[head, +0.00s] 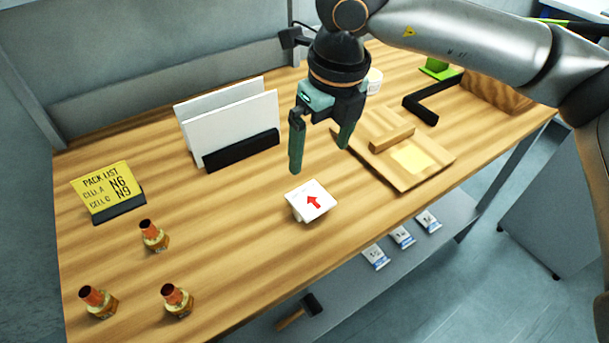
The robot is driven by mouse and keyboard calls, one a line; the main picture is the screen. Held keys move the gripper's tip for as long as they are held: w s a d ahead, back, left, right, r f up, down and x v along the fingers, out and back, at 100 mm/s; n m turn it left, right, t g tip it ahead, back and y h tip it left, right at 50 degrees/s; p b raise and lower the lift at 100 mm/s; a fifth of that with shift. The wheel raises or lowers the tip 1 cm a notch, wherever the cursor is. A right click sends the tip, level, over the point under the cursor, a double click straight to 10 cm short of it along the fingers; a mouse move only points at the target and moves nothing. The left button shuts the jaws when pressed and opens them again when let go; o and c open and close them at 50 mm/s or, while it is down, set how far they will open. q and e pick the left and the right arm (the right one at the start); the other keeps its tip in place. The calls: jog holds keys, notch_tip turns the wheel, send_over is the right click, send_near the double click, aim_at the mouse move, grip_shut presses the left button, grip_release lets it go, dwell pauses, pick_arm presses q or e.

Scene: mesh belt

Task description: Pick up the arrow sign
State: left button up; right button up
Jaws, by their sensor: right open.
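The arrow sign (312,201) is a small white plate with a red arrow, tilted on a small stand on the wooden table, near its front edge. My right gripper (318,160) hangs above the table, pointing down, just behind and above the sign. Its two fingers are apart with nothing between them. The gripper does not appear to touch the sign. My left gripper is not in the head view.
White panels (233,122) stand in a black holder behind. A wooden board (428,172) with a block lies to the right. A shelf (345,284) with labelled packets lies below.

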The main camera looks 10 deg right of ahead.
send_over(311, 198)
jog(key=s, duration=0.1)
jog(key=f, duration=0.6)
jog(key=shift+d+f+p, duration=0.25)
jog(key=shift+f+p, duration=0.1)
jog(key=shift+w+a+f+p, duration=0.15)
jog(key=shift+f+p, duration=0.15)
jog(key=shift+f, duration=1.1)
jog(key=shift+w+a+f+p, duration=0.15)
jog(key=shift+f+p, duration=0.1)
jog(key=shift+f, duration=1.15)
jog(key=shift+d, duration=0.1)
jog(key=c, duration=1.1)
